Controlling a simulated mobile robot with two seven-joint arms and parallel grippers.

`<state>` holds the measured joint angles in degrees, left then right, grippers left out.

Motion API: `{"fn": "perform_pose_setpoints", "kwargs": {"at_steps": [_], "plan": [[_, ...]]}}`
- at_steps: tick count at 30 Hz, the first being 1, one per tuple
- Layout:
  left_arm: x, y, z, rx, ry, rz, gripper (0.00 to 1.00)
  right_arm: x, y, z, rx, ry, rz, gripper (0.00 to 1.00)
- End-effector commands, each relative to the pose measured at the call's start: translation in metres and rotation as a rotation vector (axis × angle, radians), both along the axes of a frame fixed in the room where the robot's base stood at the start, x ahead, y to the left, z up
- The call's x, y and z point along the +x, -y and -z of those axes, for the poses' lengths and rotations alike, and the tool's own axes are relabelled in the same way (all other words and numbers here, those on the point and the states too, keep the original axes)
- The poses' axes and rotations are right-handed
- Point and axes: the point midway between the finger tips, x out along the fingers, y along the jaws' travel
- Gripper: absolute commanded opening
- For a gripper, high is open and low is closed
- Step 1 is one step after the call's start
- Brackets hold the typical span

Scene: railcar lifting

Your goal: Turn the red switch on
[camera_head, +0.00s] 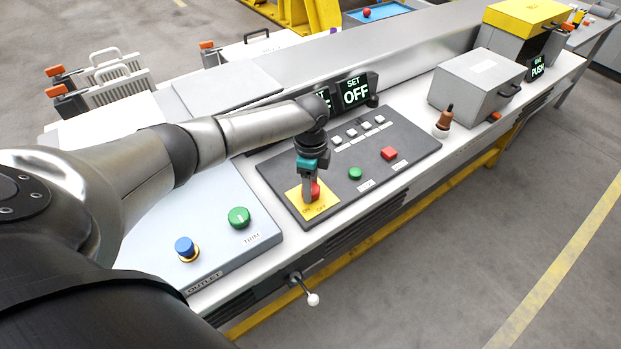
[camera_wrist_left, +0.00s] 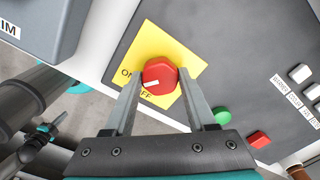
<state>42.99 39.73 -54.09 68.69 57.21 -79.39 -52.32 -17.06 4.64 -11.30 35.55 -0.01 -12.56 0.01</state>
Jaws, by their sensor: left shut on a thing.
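The red switch (camera_wrist_left: 160,73) is a red knob with a white mark, on a yellow plate (camera_wrist_left: 184,58) lettered ON and OFF. In the head view the red switch (camera_head: 315,190) shows partly behind my fingers, on its yellow plate (camera_head: 325,204) at the panel's near left corner. My left gripper (camera_head: 309,188) points down over it and is shut on it, one finger on each side in the wrist view. The white mark lies on the lettered side; I cannot tell exactly which word it points to. My right gripper is out of view.
The dark panel (camera_head: 410,152) also carries a green button (camera_head: 355,173), a red button (camera_head: 389,153) and several white buttons. A display (camera_head: 356,91) behind reads SET OFF. A pale box (camera_head: 220,255) with green and blue knobs stands left. A grey box (camera_head: 473,86) stands right.

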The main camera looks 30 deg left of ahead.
Motion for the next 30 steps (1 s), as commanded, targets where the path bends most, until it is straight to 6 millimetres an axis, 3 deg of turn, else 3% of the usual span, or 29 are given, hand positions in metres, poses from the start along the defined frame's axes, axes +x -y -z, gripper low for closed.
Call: {"fn": "perform_pose_setpoints", "kwargs": {"at_steps": [13,30], "plan": [[0.0003,0.0014,-0.0005,-0.003,0.001,0.3,0.01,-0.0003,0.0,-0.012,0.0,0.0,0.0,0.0],[0.0003,0.0017,0.0,-0.004,0.001,0.38,0.01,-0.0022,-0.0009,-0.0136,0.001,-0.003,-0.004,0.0]]}}
